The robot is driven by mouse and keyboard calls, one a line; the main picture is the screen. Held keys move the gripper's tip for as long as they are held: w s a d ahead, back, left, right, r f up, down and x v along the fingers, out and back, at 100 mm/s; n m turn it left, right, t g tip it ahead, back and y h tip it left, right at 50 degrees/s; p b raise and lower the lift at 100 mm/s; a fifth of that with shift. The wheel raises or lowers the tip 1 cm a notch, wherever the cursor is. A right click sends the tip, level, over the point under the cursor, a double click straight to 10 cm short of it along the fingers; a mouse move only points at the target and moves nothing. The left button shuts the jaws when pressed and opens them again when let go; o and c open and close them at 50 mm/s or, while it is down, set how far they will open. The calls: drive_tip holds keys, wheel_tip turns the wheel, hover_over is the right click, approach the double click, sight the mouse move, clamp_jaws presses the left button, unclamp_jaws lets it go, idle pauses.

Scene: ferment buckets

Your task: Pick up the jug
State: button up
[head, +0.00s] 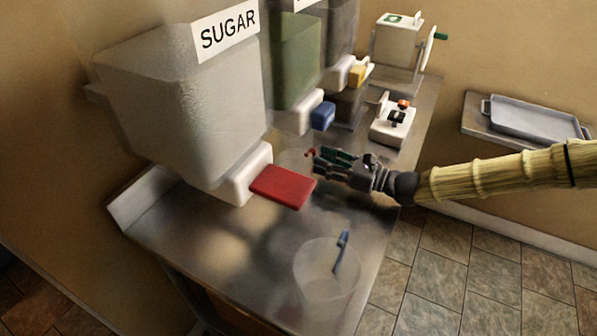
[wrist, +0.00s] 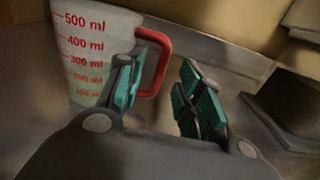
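The jug (wrist: 88,52) is a clear measuring jug with red millilitre marks and a red handle (wrist: 163,62). It stands upright at the left of the wrist view. In the head view the jug (head: 292,160) is faint, on the steel counter behind the red lever, with its handle toward my gripper (head: 318,161). My gripper is open; its green-padded fingers also show in the wrist view (wrist: 163,95). The left finger overlaps part of the jug and handle, and the handle's outer side shows in the gap between the fingers. I cannot tell whether they touch.
A large sugar bin (head: 185,100) with a red lever (head: 283,186) stands left of the jug. A clear container (head: 325,290) holding a blue-handled tool is at the front. A white device (head: 393,125) stands behind my gripper. The counter's (head: 215,245) front left is clear.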

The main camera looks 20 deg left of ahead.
drive_tip(key=shift+w+a, duration=0.15)
drive_tip(key=shift+a, duration=0.5)
clamp_jaws()
